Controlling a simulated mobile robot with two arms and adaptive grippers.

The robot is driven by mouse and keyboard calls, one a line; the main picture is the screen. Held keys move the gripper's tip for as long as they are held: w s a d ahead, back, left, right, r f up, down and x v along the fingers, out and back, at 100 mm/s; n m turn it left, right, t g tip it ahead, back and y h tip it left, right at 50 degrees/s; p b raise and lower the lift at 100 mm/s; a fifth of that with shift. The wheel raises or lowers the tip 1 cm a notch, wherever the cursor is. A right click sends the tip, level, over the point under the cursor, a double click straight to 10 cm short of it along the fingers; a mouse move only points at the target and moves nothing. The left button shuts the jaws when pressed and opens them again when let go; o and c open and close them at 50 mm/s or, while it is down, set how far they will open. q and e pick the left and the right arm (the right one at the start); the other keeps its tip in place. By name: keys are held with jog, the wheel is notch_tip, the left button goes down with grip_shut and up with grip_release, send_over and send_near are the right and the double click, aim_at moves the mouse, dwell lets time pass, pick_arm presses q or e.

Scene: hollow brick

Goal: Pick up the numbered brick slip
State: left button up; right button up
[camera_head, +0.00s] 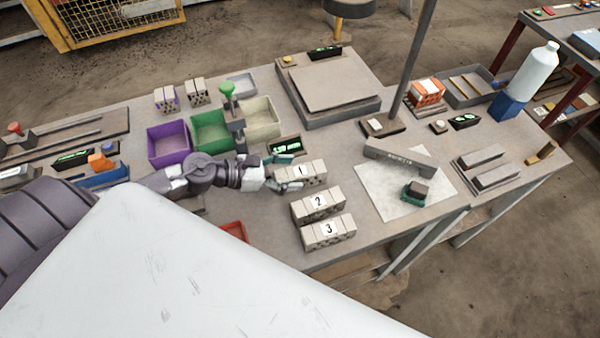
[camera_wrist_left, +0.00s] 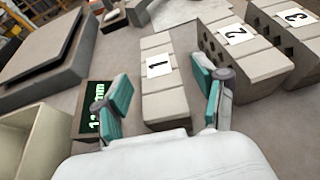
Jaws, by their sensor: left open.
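Three grey hollow bricks with white number labels lie in a row on the workbench: brick 1 (camera_head: 306,172), brick 2 (camera_head: 318,205) and brick 3 (camera_head: 329,232). My left gripper (camera_head: 284,173) is open at the left end of brick 1. In the left wrist view, the open fingers of my left gripper (camera_wrist_left: 166,100) stand on either side of brick 1 (camera_wrist_left: 160,78), with brick 2 (camera_wrist_left: 245,62) and brick 3 (camera_wrist_left: 290,30) to the right. I cannot tell whether the fingers touch brick 1. My right gripper is not in view.
A green-digit display (camera_head: 286,145) stands close beside my left gripper; it also shows in the left wrist view (camera_wrist_left: 95,112). Purple (camera_head: 168,144), green (camera_head: 210,132) and cream (camera_head: 262,118) bins stand behind. A paper sheet (camera_head: 385,190) with a grey bar (camera_head: 399,158) lies to the right.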

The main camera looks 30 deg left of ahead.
aim_at(295, 172)
pick_arm(q)
jog(key=x, duration=0.3)
jog(key=shift+d+p, duration=0.1)
jog(key=shift+p, duration=0.25)
jog(key=shift+c, duration=0.2)
grip_shut()
